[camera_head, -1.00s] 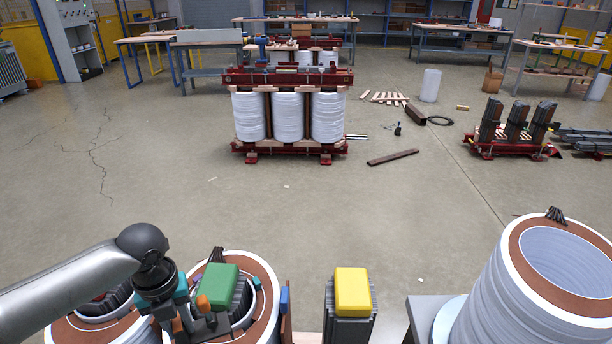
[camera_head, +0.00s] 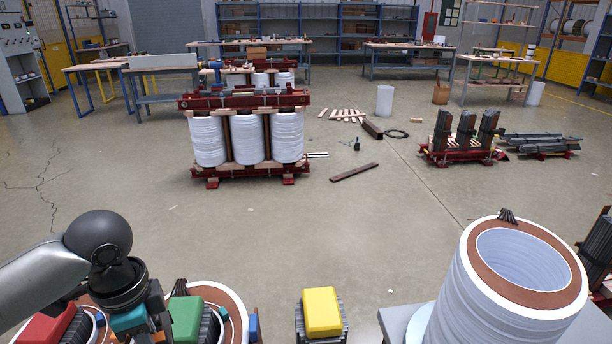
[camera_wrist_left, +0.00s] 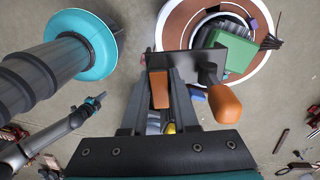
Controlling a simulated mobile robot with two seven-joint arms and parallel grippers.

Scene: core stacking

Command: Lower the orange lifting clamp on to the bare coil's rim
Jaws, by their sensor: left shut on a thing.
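The bare coil (camera_head: 521,262) stands upright at the right of the head view, with a brown and white rim and an open bore. My left gripper (camera_head: 140,325) is at the lower left, far from that coil and beside the green-capped coil. In the left wrist view my left gripper (camera_wrist_left: 165,110) is shut on the lifting clamp, a dark plate with an orange handle (camera_wrist_left: 225,103) and an orange block. The clamp is mostly hidden in the head view. In the wrist view an arm of mine, apparently the right, ends in a small gripper (camera_wrist_left: 96,101); its jaws are too small to read.
A green block (camera_head: 186,318) and a red block (camera_head: 47,327) top the coils at lower left. A yellow block (camera_head: 321,311) sits on a dark core limb between them and the bare coil. A finished transformer (camera_head: 246,138) stands farther back. The middle floor is open.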

